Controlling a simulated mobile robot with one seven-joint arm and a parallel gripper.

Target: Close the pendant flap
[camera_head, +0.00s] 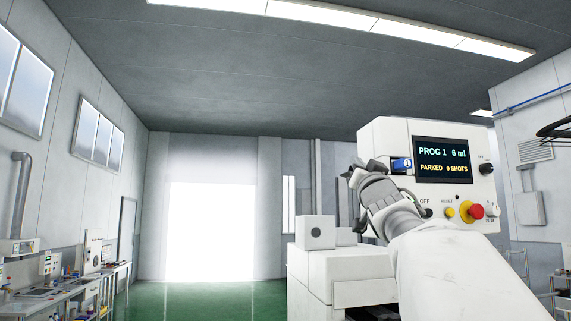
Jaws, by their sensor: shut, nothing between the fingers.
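The white pendant (398,137) stands at right of centre, with a lit screen (443,160) reading "PROG 1 6 ml" and "PARKED 0 SHOTS". A blue piece marked 1 (401,164) sits at a small dark port on its front, left of the screen. I cannot make out the flap as a separate part there. My gripper (358,174) is at the pendant's left edge, just left of and below the blue piece. Its fingers are small and partly hidden by the grey wrist, and it is shut with nothing held. Whether it touches the pendant I cannot tell.
The pendant's front also has a red knob (476,211), a yellow button (450,213) and a black dial (487,169). My white arm covers the lower right. A white machine body (340,276) stands below. Benches (60,294) line the left wall; green floor lies open between.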

